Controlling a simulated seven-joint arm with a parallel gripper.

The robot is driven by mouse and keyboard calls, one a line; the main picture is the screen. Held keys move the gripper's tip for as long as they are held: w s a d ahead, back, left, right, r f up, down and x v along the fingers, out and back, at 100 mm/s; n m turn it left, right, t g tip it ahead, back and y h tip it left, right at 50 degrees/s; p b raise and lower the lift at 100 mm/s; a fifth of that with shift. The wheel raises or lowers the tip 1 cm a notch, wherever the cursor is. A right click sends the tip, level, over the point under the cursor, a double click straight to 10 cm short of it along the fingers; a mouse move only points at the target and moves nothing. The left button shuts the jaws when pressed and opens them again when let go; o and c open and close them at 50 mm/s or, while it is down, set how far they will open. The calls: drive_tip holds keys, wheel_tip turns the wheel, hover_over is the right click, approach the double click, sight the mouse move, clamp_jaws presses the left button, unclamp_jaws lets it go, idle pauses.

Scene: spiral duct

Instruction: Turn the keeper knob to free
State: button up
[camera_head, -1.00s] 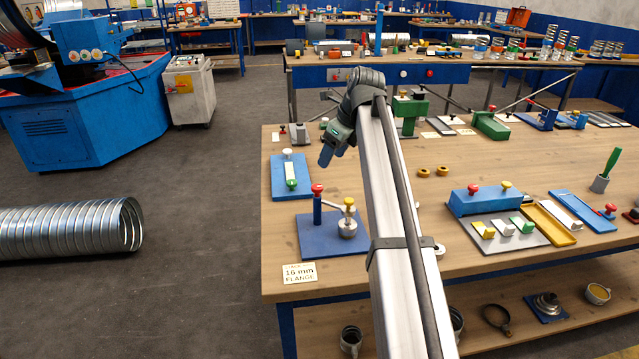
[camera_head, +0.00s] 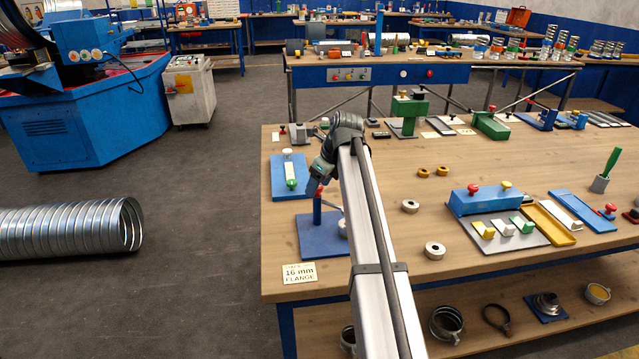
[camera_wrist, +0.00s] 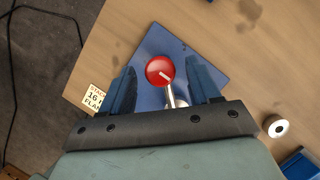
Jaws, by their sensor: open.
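A red round knob (camera_head: 319,188) tops a blue post on a blue base plate (camera_head: 308,243) near the left front of the wooden bench. In the wrist view the red knob (camera_wrist: 160,70) shows a short pale mark on its top, and a metal bar runs from below it toward my gripper. My gripper (camera_wrist: 161,67) is open, with one blue finger on each side of the knob and a gap to both. In the head view my gripper (camera_head: 314,184) is just over the post. My arm hides the yellow knob of this fixture. Which knob is the keeper is not labelled.
A blue plate with a white and green piece (camera_head: 290,172) lies just behind. A "16 mm flange" card (camera_head: 300,273) is at the front edge. Metal rings (camera_head: 434,250) and a blue block with red and yellow knobs (camera_head: 490,200) stand to the right.

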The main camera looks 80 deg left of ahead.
drive_tip(key=c, duration=1)
drive_tip(key=shift+c, duration=0.2)
